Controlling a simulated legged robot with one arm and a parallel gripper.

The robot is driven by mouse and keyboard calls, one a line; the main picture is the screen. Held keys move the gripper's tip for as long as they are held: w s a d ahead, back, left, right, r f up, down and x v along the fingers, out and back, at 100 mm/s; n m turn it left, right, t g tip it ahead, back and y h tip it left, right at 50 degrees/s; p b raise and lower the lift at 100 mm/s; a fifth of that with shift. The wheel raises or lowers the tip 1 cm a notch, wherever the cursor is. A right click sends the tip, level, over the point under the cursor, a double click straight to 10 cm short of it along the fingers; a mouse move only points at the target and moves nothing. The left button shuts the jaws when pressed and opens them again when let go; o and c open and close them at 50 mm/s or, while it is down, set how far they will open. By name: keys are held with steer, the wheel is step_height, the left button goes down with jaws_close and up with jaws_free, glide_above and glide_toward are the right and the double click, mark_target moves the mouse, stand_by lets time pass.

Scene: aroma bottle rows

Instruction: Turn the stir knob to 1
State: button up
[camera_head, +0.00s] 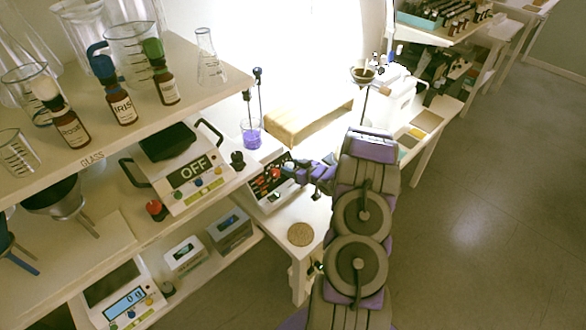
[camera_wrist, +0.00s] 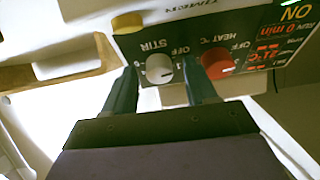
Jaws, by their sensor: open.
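The stir knob (camera_wrist: 159,69) is a pale round knob on the dark panel of the hotplate stirrer, beside the STIR label, with OFF and scale marks around it. Its exact setting is too small to read. My gripper (camera_wrist: 161,78) is open, with one dark finger on each side of the knob; I cannot tell whether either finger touches it. In the head view, my gripper (camera_head: 291,167) reaches the front of the stirrer (camera_head: 266,202), and my arm comes from the lower right. The knob is hard to make out there.
A red HEAT knob (camera_wrist: 217,64) sits close beside the right finger, and a yellow button (camera_wrist: 128,22) is above. A beaker of purple liquid (camera_head: 250,134) stands on the stirrer. A shelf (camera_head: 100,150) with bottles and glassware is at left. A round cork mat (camera_head: 300,234) lies in front.

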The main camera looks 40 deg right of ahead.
steer(key=shift+d, duration=0.1)
steer(key=c, duration=1.1)
steer(key=shift+o, duration=0.2)
steer(key=shift+r+m+p, duration=0.15)
steer(key=shift+m+p, duration=0.25)
steer(key=shift+p, duration=0.25)
steer(key=shift+m+h+p, duration=0.3)
steer(key=shift+p, duration=0.2)
steer(key=m+p, duration=0.2)
steer(key=p, duration=0.1)
steer(key=shift+r+h, duration=0.1)
steer(key=shift+h, duration=0.2)
steer(key=shift+a+m+g+h+p, duration=0.15)
steer(key=shift+m+h+p, duration=0.25)
steer(key=shift+m+p, duration=0.65)
steer(key=shift+a+m+g+h+p, duration=0.1)
steer(key=shift+m+g+h+p, duration=0.25)
steer(key=shift+m, duration=1.3)
steer(key=shift+d+f, duration=0.1)
steer(key=shift+f, duration=0.1)
